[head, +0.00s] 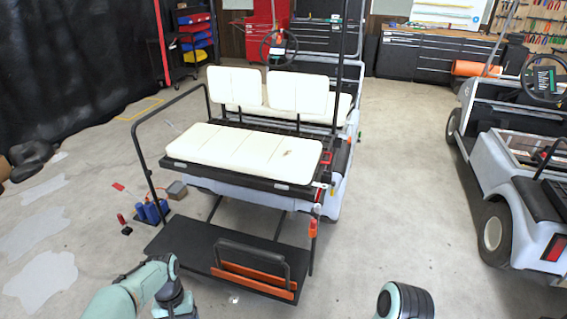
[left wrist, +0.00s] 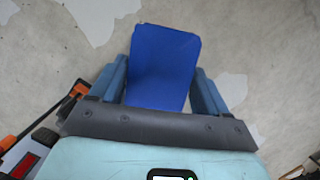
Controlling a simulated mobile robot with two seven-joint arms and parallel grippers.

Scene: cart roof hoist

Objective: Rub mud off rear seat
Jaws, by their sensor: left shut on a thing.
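The cream rear seat (head: 235,148) of the golf cart faces me, with a small brown mud mark (head: 288,153) toward its right end. Its two cream backrests (head: 300,93) stand behind it. My left gripper (left wrist: 160,88) is shut on a flat blue pad (left wrist: 163,60), perhaps a cloth, over the concrete floor in the left wrist view. In the head view my left arm is low at the bottom left, in front of the cart and well away from the seat; its fingers and the pad do not show there. My right gripper is out of view.
A black footplate (head: 190,240) with an orange-edged flap (head: 255,280) juts toward me below the seat. A black rail (head: 150,175) rises at the seat's left. Blue cylinders (head: 150,212) stand on the left floor. Another cart (head: 510,180) is at right; floor between is clear.

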